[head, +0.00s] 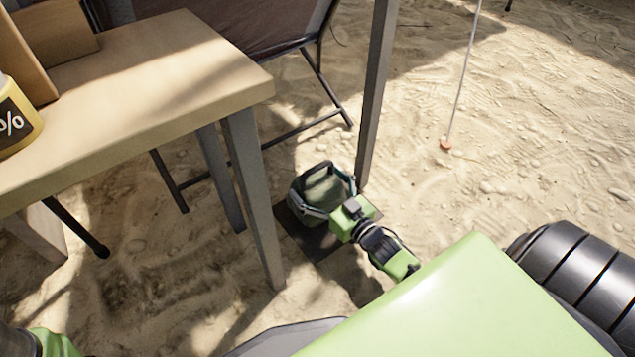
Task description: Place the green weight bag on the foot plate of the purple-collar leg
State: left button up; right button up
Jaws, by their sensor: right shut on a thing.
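The dark green weight bag (320,185), with a dark handle on top, is low beside the foot of a grey upright leg (376,90). My right gripper (326,196) is shut on the bag, its fingers around the bag's sides. A dark flat foot plate (312,243) lies on the sand under and in front of the bag. I cannot tell whether the bag touches the plate. No purple collar shows on the part of the leg in view. My left gripper is not in view.
A wooden table (190,75) with grey legs (254,190) stands close left of the bag, carrying boxes (62,32) and a yellow container (18,120). A folding chair (250,25) stands behind. A thin line meets an orange peg (446,144) at right. Sand there is open.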

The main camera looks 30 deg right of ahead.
jog(key=shift+w+r, duration=0.1)
jog(key=shift+r, duration=0.05)
jog(key=o, duration=1.9)
jog(key=shift+f, duration=0.5)
jog(key=shift+r, duration=0.1)
jog(key=shift+r, duration=0.25)
jog(key=s+p, duration=0.2)
jog(key=s, duration=0.1)
jog(key=s+p, duration=0.2)
jog(key=s, duration=0.2)
jog(key=s+p, duration=0.2)
jog(key=s, duration=0.2)
jog(key=shift+d+r, duration=0.4)
jog(key=shift+s+f+p, duration=0.1)
jog(key=shift+s+p, duration=0.25)
jog(key=shift+s, duration=0.25)
